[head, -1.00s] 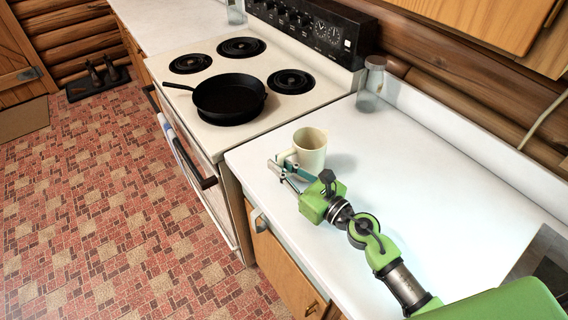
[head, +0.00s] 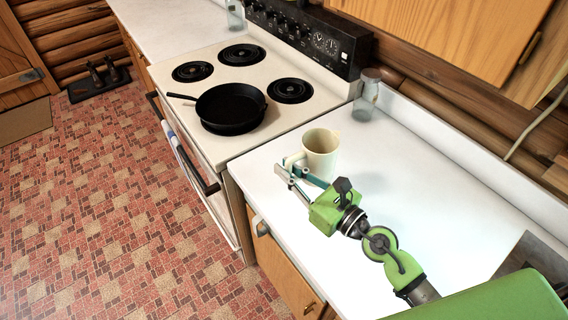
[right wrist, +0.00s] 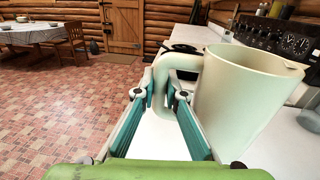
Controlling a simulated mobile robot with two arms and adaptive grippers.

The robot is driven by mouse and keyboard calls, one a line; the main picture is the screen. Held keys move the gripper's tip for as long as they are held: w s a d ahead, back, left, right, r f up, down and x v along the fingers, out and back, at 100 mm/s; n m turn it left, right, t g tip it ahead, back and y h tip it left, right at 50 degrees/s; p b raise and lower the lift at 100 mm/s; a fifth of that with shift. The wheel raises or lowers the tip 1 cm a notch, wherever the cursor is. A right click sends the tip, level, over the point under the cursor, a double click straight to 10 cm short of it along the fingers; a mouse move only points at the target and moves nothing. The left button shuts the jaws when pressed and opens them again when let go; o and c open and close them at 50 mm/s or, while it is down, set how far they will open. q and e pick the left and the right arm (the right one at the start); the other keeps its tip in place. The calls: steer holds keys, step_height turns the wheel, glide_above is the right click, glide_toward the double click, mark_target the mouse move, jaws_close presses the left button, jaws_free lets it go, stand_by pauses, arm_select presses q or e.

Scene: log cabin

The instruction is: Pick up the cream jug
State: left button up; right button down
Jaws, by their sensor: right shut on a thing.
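The cream jug (head: 322,150) is a pale, plain, upright vessel over the white counter, near its stove end. My right gripper (head: 285,166) is at the jug's left side. In the right wrist view, the jug (right wrist: 238,100) fills the right half, and its curved handle (right wrist: 163,80) runs down between the two teal-padded fingers of my right gripper (right wrist: 159,94). The fingers are shut on the handle. Whether the jug's base touches the counter is hard to tell. My left gripper is not in view.
The stove (head: 205,75) stands left of the counter (head: 415,190), with a black frying pan (head: 231,107) on it. A glass jar (head: 367,96) stands at the back by the wall. The counter right of the jug is clear.

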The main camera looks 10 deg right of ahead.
steer(key=s+r, duration=0.3)
steer(key=s, duration=0.5)
steer(key=shift+d+r, duration=0.25)
steer(key=shift+d, duration=0.2)
stand_by(0.7)
